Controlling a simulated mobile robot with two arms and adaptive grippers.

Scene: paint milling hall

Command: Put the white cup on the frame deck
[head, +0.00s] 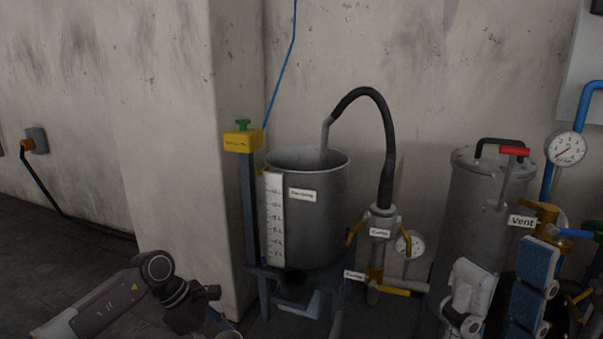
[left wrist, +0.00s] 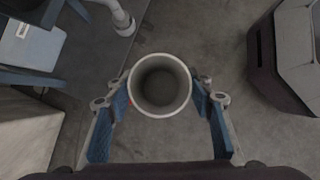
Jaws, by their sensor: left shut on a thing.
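The white cup (left wrist: 160,86) shows in the left wrist view from above, with its round mouth toward the camera and a dark, empty-looking inside. My left gripper (left wrist: 163,97) is shut on it, with a blue-padded finger on each side. In the head view my left arm comes in at the bottom left, and its fingers are mostly cut off by the lower edge. A blue frame (head: 250,215) carries the grey tank; its deck is mostly hidden under the tank. Part of a blue frame (left wrist: 38,75) shows at the upper left in the wrist view. My right gripper (head: 505,268) is open and empty at the lower right.
The grey tank (head: 310,225) has a black hose (head: 388,140) rising to its right. A valve with a gauge (head: 410,244) and a lidded metal vessel (head: 480,190) stand further right. A concrete pillar (head: 180,140) is at left. Bare floor (left wrist: 205,40) lies beneath the cup.

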